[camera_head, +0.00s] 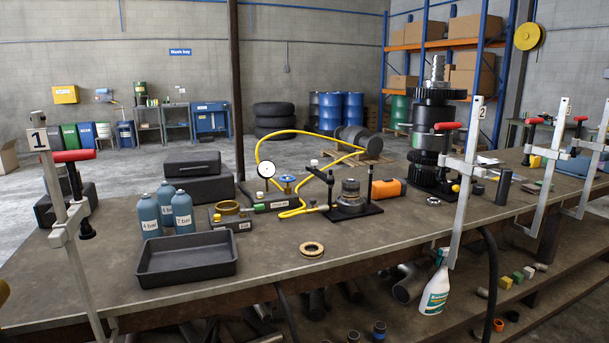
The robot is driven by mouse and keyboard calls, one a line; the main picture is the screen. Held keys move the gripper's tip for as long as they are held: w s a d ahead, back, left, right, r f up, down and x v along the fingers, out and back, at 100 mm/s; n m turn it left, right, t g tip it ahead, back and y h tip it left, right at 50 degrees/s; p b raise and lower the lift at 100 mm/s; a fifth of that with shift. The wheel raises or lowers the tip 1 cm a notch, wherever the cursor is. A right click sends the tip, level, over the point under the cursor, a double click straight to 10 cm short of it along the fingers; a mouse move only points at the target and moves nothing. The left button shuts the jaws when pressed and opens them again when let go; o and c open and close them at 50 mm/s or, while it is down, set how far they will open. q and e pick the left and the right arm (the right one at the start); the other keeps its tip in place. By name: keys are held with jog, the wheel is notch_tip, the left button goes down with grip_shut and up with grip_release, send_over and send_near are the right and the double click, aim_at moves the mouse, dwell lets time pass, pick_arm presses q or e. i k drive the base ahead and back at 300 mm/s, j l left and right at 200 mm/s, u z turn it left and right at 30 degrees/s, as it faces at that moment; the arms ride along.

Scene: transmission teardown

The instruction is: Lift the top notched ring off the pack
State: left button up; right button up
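A short round pack of dark metal rings (350,193) sits on a black base plate (368,211) near the middle of the bench, between upright posts. At this size I cannot make out the notches or separate its top ring. A flat brown ring with a dark centre (303,248) lies alone on the bench in front of the pack.
A black tray (187,275), blue bottles (166,201) and a brass ring on a block (228,208) stand left. A yellow hose (257,150) arches behind the pack. A tall black gear stack (431,120) and upright clamps (466,160) stand right. The front middle bench is mostly clear.

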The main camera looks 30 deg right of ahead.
aim_at(344, 181)
jog(key=z, duration=1.05)
